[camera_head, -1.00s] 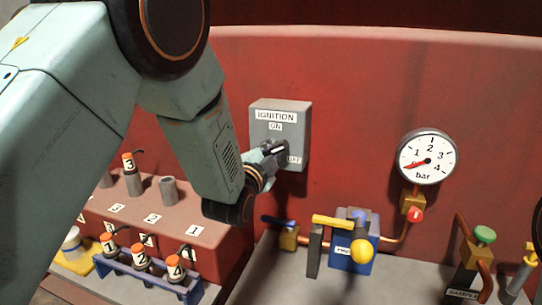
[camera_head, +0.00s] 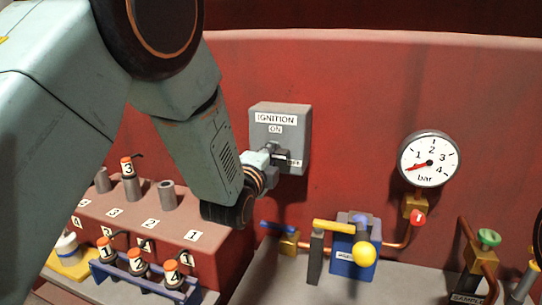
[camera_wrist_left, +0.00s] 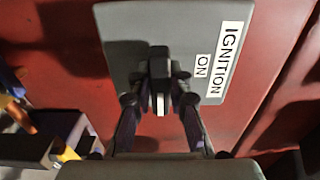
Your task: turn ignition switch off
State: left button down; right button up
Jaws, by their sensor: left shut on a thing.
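The grey ignition switch box (camera_head: 293,112) is on the red wall, with IGNITION and ON labels. The OFF label at its lower right is partly hidden by my left gripper (camera_head: 277,156). In the left wrist view the box (camera_wrist_left: 125,32) fills the upper middle. My left gripper (camera_wrist_left: 160,92) is shut on the switch knob (camera_wrist_left: 160,104), whose white mark shows between the fingers. The fingers hide most of the knob, so its exact setting is hard to tell. My right gripper is not in view.
A red block (camera_head: 150,215) with numbered sockets and a blue rack (camera_head: 140,280) of orange-capped plugs stand below left. A yellow-handled valve (camera_head: 350,240), a pressure gauge (camera_head: 429,160) and a green-knobbed valve (camera_head: 489,238) are to the right.

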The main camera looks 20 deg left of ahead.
pick_arm(q)
jog(key=shift+f, duration=0.15)
jog(key=c, duration=1.2)
grip_release()
jog(key=shift+s, duration=0.1)
jog(key=s, duration=1.2)
jog(key=shift+a, duration=0.2)
